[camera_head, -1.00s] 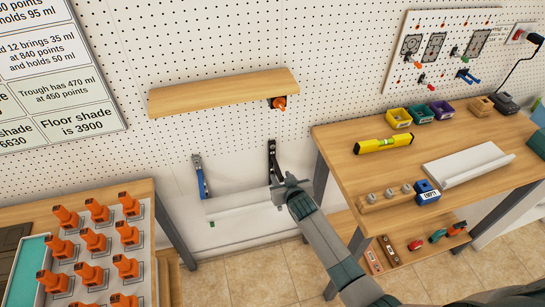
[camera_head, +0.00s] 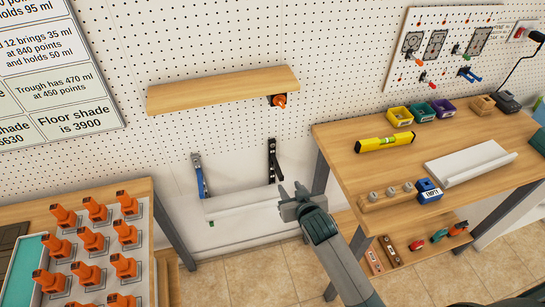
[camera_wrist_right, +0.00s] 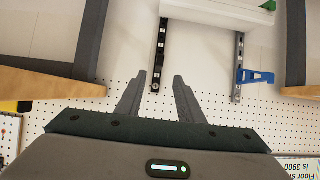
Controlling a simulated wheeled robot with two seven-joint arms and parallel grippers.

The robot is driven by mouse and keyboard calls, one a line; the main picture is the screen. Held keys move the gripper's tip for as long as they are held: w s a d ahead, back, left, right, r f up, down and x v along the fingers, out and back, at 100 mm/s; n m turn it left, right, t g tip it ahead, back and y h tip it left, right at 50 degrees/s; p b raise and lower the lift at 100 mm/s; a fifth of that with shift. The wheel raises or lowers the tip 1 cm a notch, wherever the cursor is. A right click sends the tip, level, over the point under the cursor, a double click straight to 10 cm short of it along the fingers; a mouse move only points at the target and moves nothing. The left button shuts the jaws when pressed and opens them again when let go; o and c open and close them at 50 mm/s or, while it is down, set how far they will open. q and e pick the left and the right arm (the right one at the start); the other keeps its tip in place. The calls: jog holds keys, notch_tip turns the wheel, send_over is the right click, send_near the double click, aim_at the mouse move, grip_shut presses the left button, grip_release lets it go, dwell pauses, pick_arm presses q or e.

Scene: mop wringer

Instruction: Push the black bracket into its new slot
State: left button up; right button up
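The black bracket (camera_head: 274,160) stands upright against the pegboard wall, above the right end of a white trough (camera_head: 235,205). It also shows in the right wrist view (camera_wrist_right: 160,45), where the picture is upside down. The blue bracket (camera_head: 199,177) is on the wall above the trough's left end; the wrist view shows it too (camera_wrist_right: 256,77). My right gripper (camera_head: 290,187) is just below and right of the black bracket. In the wrist view its two fingers (camera_wrist_right: 160,77) are apart with nothing between them, pointing toward the black bracket. My left gripper is not in view.
A wooden shelf (camera_head: 225,90) with an orange knob hangs above. A workbench (camera_head: 340,165) with a yellow level (camera_head: 384,142) and bins stands right. A table with several orange parts (camera_head: 95,208) is at left. Tiled floor lies between.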

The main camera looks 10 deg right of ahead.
jog(key=v, duration=0.6)
jog(key=shift+s+r+b, duration=0.2)
jog(key=shift+s+b, duration=0.1)
jog(key=shift+b, duration=0.15)
jog(key=shift+f, duration=0.15)
jog(key=s+d+f+g+b, duration=0.15)
jog(key=s+f, duration=0.35)
jog(key=f, duration=0.7)
jog(key=s+f+n+g, duration=0.15)
jog(key=s+f, duration=0.35)
jog(key=f, duration=0.8)
jog(key=s+f+g, duration=0.3)
jog(key=s+f, duration=0.3)
jog(key=f, duration=0.6)
jog(key=s+d+f+g, duration=0.1)
jog(key=s+f, duration=0.5)
jog(key=s, duration=0.4)
jog(key=s+d+f+g+b, duration=0.1)
jog(key=s+d+f+g, duration=0.1)
jog(key=s+f, duration=0.4)
jog(key=s+d+f+g+b, duration=0.1)
jog(key=s+f, duration=0.5)
jog(key=s, duration=1)
jog(key=shift+d+g, duration=0.35)
jog(key=shift+g, duration=0.15)
jog(key=shift+s+f+n, duration=0.1)
jog(key=shift+s+n, duration=0.1)
jog(key=shift+n, duration=0.05)
